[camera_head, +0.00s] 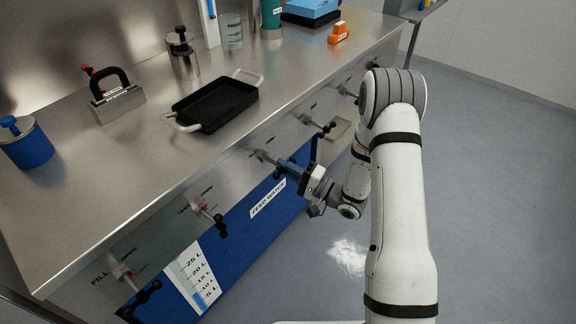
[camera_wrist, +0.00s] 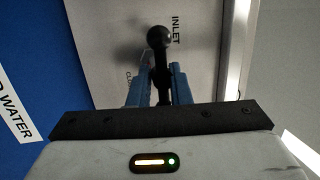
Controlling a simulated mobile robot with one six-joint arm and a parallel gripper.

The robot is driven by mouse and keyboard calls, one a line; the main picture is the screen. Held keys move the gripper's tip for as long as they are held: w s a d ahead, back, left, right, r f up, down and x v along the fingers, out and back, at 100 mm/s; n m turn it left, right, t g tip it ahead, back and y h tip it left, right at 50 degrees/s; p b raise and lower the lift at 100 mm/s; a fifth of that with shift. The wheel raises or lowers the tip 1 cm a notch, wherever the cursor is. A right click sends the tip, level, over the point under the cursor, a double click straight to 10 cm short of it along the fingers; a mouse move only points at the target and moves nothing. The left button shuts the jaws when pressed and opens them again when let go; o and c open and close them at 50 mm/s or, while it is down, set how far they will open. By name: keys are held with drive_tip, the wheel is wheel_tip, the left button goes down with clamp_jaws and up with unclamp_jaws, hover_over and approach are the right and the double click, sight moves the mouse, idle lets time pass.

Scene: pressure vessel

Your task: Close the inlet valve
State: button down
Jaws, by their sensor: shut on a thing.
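The inlet valve handle (camera_wrist: 161,42) is a black lever with a round ball end, in front of the grey panel. The "INLET" label (camera_wrist: 176,30) is beside it in the wrist view, and a partly hidden "CLOSE" marking is to the left. My gripper (camera_wrist: 160,82) has its two blue fingers on either side of the lever and is shut on it. In the head view my gripper (camera_head: 283,168) is at the panel under the bench edge, by the valve's stem (camera_head: 263,155). Its fingers hide most of the handle there.
Other black-handled valves sit on the same panel, one to the left (camera_head: 218,222) and one to the right (camera_head: 326,128). The blue feed water tank (camera_head: 255,232) is below. A black tray (camera_head: 215,103) stands on the steel bench (camera_head: 130,160). The floor at right is clear.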

drive_tip(key=shift+w+r, duration=0.15)
drive_tip(key=shift+r, duration=0.25)
drive_tip(key=c, duration=1.7)
unclamp_jaws()
drive_tip(key=shift+o, duration=1)
drive_tip(key=shift+f, duration=0.15)
drive_tip(key=v, duration=0.7)
drive_tip(key=shift+s+d, duration=0.25)
drive_tip(key=shift+s, duration=0.05)
drive_tip(key=shift+f, duration=0.1)
